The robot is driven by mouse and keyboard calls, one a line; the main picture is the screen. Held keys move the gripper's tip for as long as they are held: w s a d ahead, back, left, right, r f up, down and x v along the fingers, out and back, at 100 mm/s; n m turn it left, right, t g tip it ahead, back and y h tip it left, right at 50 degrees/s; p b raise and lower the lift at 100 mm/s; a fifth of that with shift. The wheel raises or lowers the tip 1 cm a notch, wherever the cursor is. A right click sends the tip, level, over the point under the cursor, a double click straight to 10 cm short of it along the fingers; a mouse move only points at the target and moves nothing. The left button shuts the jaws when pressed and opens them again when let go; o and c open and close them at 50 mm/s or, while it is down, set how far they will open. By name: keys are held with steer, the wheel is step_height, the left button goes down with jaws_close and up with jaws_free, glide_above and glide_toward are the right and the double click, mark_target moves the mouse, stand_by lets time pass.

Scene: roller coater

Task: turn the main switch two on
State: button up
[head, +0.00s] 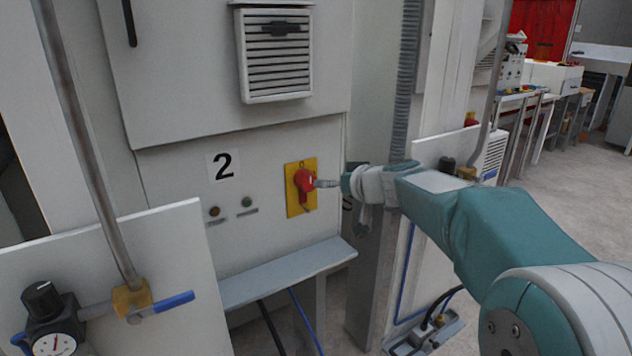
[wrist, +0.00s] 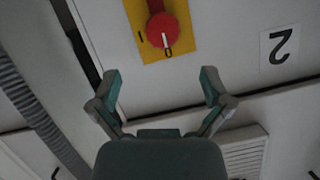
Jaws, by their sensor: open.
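The main switch two is a red rotary knob (head: 304,185) on a yellow plate (head: 293,204), set in the grey cabinet front beside the black "2" label (head: 223,166). In the wrist view, which looks upside down, the red knob (wrist: 162,30) sits on the yellow plate (wrist: 186,46), marked I and O. The knob's white mark points at the O. My gripper (head: 323,184) is just right of the knob in the head view. In the wrist view my gripper (wrist: 160,78) has its fingers wide apart with nothing between them, and the knob is beyond the fingertips.
Two small indicator buttons (head: 231,207) are left of the switch. A grey ledge (head: 290,273) juts out below it. A vent (head: 276,58) is above. A pressure gauge (head: 55,344) and a blue-handled valve (head: 175,302) stand at front left. A corrugated hose (head: 405,80) runs down at right.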

mark_target(311, 183)
steer(key=x, duration=0.9)
steer(key=shift+w+a+f, duration=0.15)
steer(key=shift+a+f, duration=0.05)
steer(key=shift+a, duration=0.1)
steer(key=shift+c, duration=0.3)
steer(key=c, duration=1.1)
